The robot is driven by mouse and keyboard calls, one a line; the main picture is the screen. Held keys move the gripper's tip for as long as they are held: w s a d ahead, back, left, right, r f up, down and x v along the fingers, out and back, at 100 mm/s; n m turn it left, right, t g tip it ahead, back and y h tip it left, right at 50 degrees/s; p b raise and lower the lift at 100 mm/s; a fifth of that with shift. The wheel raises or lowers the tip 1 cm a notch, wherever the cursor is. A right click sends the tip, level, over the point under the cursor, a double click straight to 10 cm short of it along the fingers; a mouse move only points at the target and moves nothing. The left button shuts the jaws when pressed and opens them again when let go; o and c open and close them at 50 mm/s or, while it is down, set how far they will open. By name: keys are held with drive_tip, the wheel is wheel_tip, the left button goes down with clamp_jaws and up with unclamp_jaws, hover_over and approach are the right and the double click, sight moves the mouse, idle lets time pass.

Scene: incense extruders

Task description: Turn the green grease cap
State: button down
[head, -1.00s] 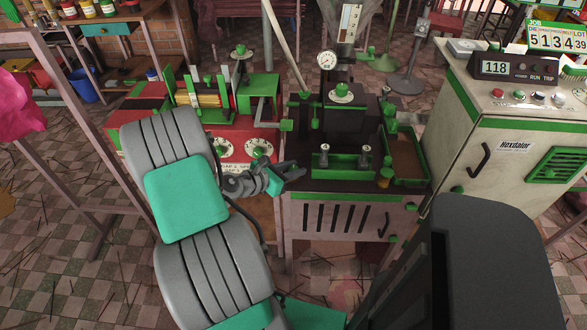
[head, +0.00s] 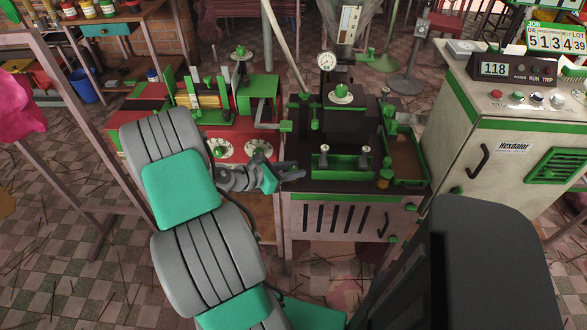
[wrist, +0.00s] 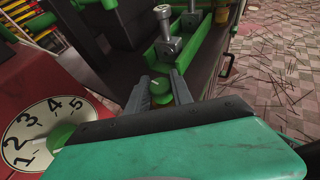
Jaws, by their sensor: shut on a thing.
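The green grease cap (wrist: 160,88) is a small round green piece with a pale mark, at the centre of the wrist view. My gripper (wrist: 161,90) has a grey finger on each side of it and is shut on it. In the head view my gripper (head: 296,175) is at the left front edge of the dark machine top (head: 310,181). The cap cannot be made out there, hidden by the fingers.
A green tray (head: 338,166) with two metal posts stands right of my gripper; it also shows in the wrist view (wrist: 200,62). A red machine with white numbered dials (wrist: 35,128) is close on the left. A white cabinet (head: 505,130) stands at the right.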

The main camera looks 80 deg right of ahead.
drive_tip(key=shift+m+g+y+p, duration=0.55)
drive_tip(key=shift+m+g+y, duration=0.95)
drive_tip(key=shift+m+y, duration=0.55)
drive_tip(key=c, duration=1.1)
unclamp_jaws()
drive_tip(key=shift+w, duration=0.1)
drive_tip(key=p+v, duration=0.1)
drive_tip(key=v, duration=0.6)
drive_tip(key=shift+w+a+r, duration=0.1)
drive_tip(key=shift+w, duration=0.2)
